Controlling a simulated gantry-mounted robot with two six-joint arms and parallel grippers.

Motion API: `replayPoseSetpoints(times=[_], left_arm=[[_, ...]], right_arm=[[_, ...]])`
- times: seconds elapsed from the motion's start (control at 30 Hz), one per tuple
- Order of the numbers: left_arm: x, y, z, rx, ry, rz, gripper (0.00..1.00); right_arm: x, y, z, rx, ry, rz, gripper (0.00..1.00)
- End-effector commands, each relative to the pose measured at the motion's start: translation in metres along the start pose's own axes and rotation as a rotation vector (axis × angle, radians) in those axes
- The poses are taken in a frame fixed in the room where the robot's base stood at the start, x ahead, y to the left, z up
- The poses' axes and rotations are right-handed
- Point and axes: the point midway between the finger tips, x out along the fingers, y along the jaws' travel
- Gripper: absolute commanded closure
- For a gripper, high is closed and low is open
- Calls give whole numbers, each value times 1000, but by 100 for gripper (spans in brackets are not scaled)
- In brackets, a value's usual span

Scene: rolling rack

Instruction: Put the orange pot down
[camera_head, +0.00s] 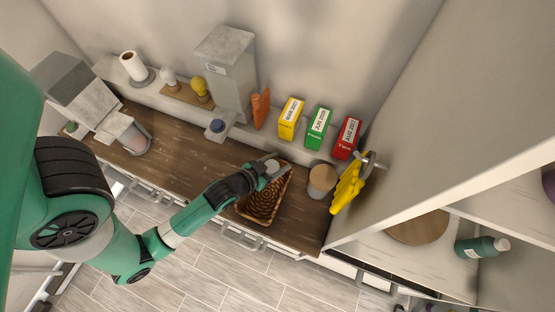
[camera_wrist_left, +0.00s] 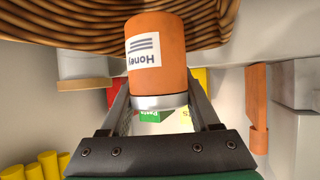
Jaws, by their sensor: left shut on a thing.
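The orange pot (camera_wrist_left: 158,60) has a white "Honey" label and a silver lid. In the left wrist view its lid end is between the fingers of my left gripper (camera_wrist_left: 163,103), which is shut on it. The label reads upside down in that view. In the head view my left gripper (camera_head: 270,167) is at the back edge of the brown wicker basket (camera_head: 262,205), and the pot is hard to make out there. The basket also shows behind the pot in the wrist view (camera_wrist_left: 60,22). I cannot tell whether the pot touches anything below. My right gripper is not in view.
A jar with a wooden lid (camera_head: 322,178) and yellow bananas (camera_head: 347,188) stand right of the basket. Yellow (camera_head: 290,118), green (camera_head: 318,128) and red (camera_head: 346,138) boxes line the back ledge. The wooden counter (camera_head: 185,170) has free room left of the basket.

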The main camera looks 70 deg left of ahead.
Motion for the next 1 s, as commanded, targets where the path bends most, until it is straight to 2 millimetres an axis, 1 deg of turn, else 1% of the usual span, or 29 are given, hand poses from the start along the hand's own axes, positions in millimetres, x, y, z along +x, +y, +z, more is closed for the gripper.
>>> replayPoseSetpoints(times=[0.23, 0.37, 0.4, 0.53, 0.77, 0.87, 0.97, 1.0], left_arm=[[4, 0, 7, 0, 1, 0, 100], [4, 0, 7, 0, 1, 0, 100], [4, 0, 8, 0, 0, 0, 30], [4, 0, 8, 0, 0, 0, 8], [4, 0, 8, 0, 0, 0, 8], [2, 0, 4, 0, 0, 0, 8], [-4, 0, -8, 0, 1, 0, 8], [-10, 0, -3, 1, -2, 1, 8]], right_arm=[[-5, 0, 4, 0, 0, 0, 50], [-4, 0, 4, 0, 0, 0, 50], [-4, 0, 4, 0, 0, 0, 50], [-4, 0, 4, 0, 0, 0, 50], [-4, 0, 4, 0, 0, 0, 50], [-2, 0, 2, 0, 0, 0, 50], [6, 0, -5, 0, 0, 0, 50], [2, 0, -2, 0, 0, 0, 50]])
